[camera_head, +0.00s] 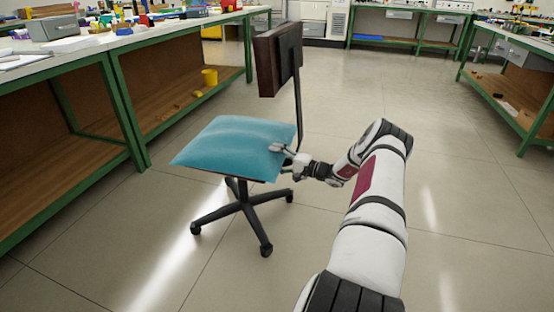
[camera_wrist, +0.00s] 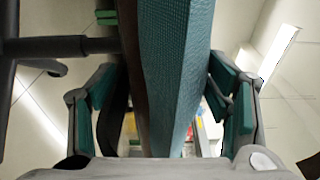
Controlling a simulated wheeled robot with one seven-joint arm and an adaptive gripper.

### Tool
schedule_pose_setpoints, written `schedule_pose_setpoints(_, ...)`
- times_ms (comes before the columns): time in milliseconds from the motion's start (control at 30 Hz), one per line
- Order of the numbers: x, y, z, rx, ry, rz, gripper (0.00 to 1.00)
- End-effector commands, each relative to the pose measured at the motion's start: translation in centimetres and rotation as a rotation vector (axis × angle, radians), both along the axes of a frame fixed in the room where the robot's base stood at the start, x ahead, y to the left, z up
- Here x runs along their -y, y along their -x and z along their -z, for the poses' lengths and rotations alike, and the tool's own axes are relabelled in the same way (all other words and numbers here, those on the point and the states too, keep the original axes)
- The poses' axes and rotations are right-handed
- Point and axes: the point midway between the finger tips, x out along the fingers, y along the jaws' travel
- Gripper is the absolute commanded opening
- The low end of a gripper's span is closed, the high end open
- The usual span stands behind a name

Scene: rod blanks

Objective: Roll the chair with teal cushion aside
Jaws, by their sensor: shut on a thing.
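The chair with the teal cushion (camera_head: 228,147) stands in the aisle on a black wheeled base (camera_head: 243,205). Its dark brown backrest (camera_head: 277,60) rises on a thin black bar at the seat's far right side. My gripper (camera_head: 284,151) comes from the right and is shut on the seat's right edge, near the foot of that bar. In the wrist view, the teal cushion (camera_wrist: 177,65) and the dark seat board run between my two fingers. The exact contact of the finger pads is partly hidden.
A green-framed workbench (camera_head: 120,45) with a wooden lower shelf runs along the left, close to the chair. Another bench (camera_head: 512,62) is at the right. The floor right of the chair and behind it is clear.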

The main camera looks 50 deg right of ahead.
Motion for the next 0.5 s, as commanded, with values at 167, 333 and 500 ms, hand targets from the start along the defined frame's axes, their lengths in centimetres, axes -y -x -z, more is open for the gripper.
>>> schedule_pose_setpoints(167, -0.06, 0.03, 0.10, -0.001, -0.001, -0.001, 0.09)
schedule_pose_setpoints(333, -0.04, 0.03, 0.09, -0.001, -0.001, -0.001, 0.93)
schedule_pose_setpoints(500, -0.02, 0.03, 0.04, -0.001, 0.000, 0.000, 0.94)
